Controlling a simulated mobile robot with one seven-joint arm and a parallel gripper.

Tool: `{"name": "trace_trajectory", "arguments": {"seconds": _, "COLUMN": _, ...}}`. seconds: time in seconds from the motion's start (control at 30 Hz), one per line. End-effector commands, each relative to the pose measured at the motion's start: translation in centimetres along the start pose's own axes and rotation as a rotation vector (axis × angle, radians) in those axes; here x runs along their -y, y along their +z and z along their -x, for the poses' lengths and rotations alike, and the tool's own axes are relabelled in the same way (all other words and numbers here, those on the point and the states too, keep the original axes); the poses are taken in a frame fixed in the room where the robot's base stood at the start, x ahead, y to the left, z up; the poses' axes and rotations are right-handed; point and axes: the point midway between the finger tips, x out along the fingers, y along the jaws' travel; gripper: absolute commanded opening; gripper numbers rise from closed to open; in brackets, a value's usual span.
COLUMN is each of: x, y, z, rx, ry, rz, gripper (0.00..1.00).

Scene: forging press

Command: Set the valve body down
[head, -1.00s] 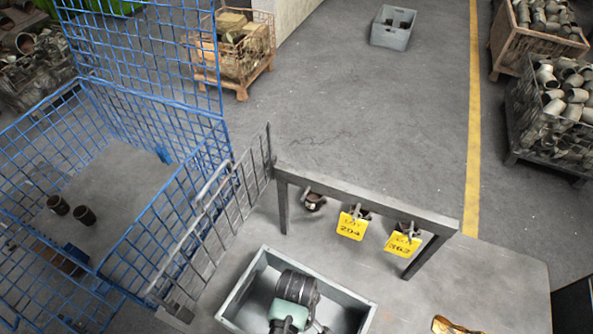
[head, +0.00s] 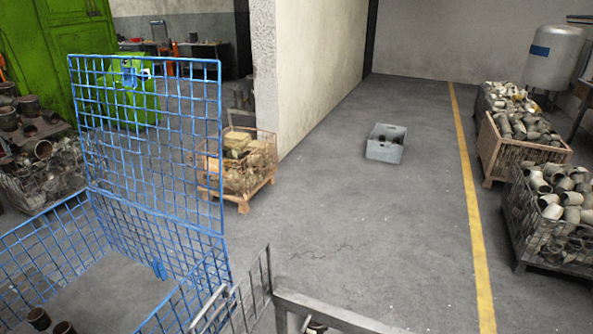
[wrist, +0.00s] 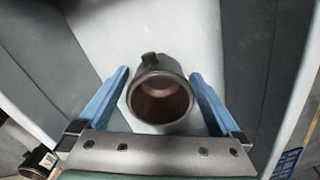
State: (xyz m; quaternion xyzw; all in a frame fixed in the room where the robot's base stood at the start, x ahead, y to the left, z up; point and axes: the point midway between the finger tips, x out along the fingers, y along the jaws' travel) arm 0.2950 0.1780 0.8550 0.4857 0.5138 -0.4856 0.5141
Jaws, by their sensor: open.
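The valve body (wrist: 160,93) is a short dark cylinder with a coppery hollow bore and a small lug on its rim. In the wrist view it sits between the two blue fingers of my gripper (wrist: 158,76), with a gap on each side. My gripper is open. A pale bin floor (wrist: 150,30) lies beyond the part, with grey bin walls (wrist: 248,60) on both sides. Whether the part's underside touches the floor is hard to tell. The head view shows neither my gripper nor this part.
Another dark part (wrist: 38,160) shows outside the bin. In the head view, a blue mesh cage (head: 150,150) stands left and the metal rack's corner (head: 330,312) is at the bottom. A grey crate (head: 385,150) stands on open floor; loaded crates (head: 520,150) line the right.

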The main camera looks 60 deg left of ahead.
Motion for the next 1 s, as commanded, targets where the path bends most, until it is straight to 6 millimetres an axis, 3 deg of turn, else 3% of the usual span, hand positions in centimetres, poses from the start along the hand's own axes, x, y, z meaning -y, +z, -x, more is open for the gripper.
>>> {"name": "trace_trajectory", "arguments": {"seconds": 0.6, "x": -0.1, "y": 0.0, "z": 10.6, "rx": -0.002, "ry": 0.002, "rz": -0.001, "gripper": 1.0}}
{"name": "trace_trajectory", "arguments": {"seconds": 1.0, "x": 0.0, "y": 0.0, "z": 11.9, "rx": 0.0, "ry": 0.0, "rz": -0.001, "gripper": 1.0}}
